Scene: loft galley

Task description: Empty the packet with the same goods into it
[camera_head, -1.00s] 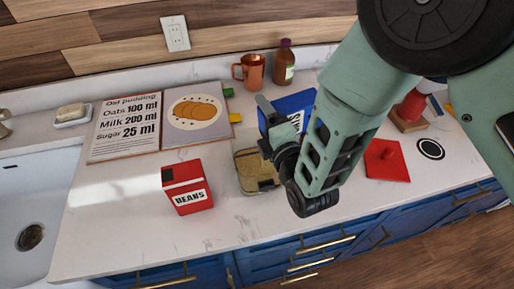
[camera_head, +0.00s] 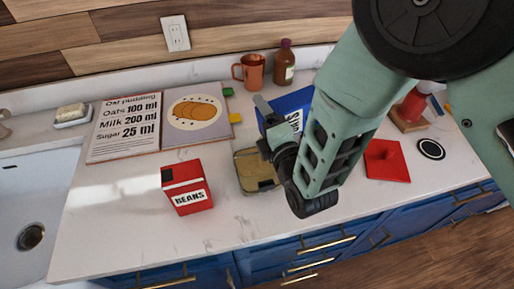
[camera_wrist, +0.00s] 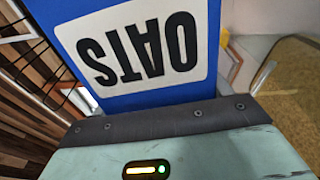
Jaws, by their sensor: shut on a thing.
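My gripper (camera_head: 267,122) is shut on the blue packet (camera_head: 291,102), beyond the squarish tan container and partly behind my arm. In the wrist view, the blue packet (camera_wrist: 145,98) fills the upper middle, and its white label reads OATS upside down. The tan container (camera_head: 258,188) stands on the counter just left of my wrist; its contents are hard to make out. A tan, rounded-edged shape, likely this container (camera_wrist: 295,75), shows at the right of the wrist view. A red packet (camera_head: 188,197) marked BEANS stands upright further left.
An open recipe book (camera_head: 125,143) lies at the back left. A copper mug (camera_head: 252,72) and a brown bottle (camera_head: 284,64) stand by the wall. A red square piece with a knob (camera_head: 386,166) lies right of my arm. The sink (camera_head: 35,200) is at far left.

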